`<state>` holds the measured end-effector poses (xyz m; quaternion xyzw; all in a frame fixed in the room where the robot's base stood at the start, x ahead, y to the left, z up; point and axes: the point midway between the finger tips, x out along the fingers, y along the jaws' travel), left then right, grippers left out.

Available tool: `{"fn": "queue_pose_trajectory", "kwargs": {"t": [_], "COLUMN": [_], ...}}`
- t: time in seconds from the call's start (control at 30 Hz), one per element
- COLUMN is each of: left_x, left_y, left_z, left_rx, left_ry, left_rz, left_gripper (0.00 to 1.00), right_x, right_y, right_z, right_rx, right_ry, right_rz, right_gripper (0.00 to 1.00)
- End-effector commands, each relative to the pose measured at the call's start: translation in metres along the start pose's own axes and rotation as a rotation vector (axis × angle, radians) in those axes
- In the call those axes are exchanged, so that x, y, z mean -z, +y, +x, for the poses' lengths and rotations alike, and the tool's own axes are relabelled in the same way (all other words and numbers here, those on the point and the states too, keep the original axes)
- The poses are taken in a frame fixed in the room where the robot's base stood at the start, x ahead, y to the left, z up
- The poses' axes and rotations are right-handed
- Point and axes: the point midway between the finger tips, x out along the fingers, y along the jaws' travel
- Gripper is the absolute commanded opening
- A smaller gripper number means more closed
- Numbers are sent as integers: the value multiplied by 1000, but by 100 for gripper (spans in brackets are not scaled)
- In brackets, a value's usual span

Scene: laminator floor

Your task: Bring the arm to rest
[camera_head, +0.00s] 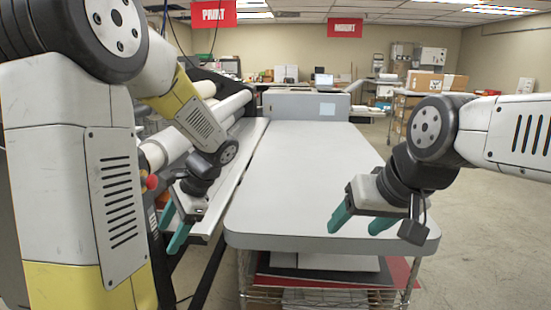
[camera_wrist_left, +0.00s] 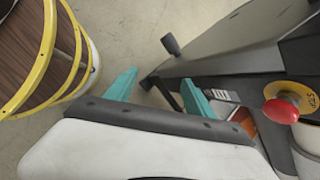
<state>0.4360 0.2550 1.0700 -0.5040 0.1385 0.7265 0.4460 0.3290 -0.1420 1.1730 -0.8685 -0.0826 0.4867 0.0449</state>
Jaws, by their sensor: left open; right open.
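My left gripper (camera_head: 173,228) hangs beside the laminator's front edge at the left, with its teal fingers pointing down. In the left wrist view its fingers (camera_wrist_left: 158,88) are spread apart with nothing between them. My left arm is bent, and its large links fill the left of the head view. My right gripper (camera_head: 358,221) is over the near right part of the grey table (camera_head: 300,165). Its teal fingers are apart and empty. Whether it touches the table top cannot be told.
The laminator (camera_head: 233,107) with white rollers stands left of the table. Its red stop button (camera_wrist_left: 281,111) is close to my left gripper. A yellow-rimmed round thing (camera_wrist_left: 48,55) stands on the floor nearby. The table top is bare; boxes (camera_head: 436,82) stand at the back right.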

Motion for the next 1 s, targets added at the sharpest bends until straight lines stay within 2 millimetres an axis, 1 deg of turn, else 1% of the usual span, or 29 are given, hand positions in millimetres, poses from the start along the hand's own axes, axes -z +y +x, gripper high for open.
{"fn": "queue_pose_trajectory", "kwargs": {"t": [0.03,0.17,0.2,0.4,0.5,0.6,0.7,1.0], "left_x": [-6,-11,-13,-26,-32,-36,-38,-38], "left_y": [12,43,52,90,105,115,120,123], "left_z": [-7,-32,-41,-89,-109,-123,-132,-135], "left_rx": [-41,-137,-164,-279,-319,-346,-361,-370], "left_ry": [94,310,374,666,780,860,907,927], "left_rz": [-79,-272,-332,-624,-744,-829,-881,-903], "left_gripper": [62,62,62,62,62,62,62,62], "right_x": [0,0,0,0,0,0,0,0], "right_y": [0,0,0,0,0,0,0,0], "right_z": [0,0,0,0,0,0,0,0], "right_rx": [0,0,0,0,0,0,0,0], "right_ry": [0,0,0,0,0,0,0,0], "right_rz": [0,0,0,0,0,0,0,0], "right_gripper": [65,65,65,65,65,65,65,65]}}
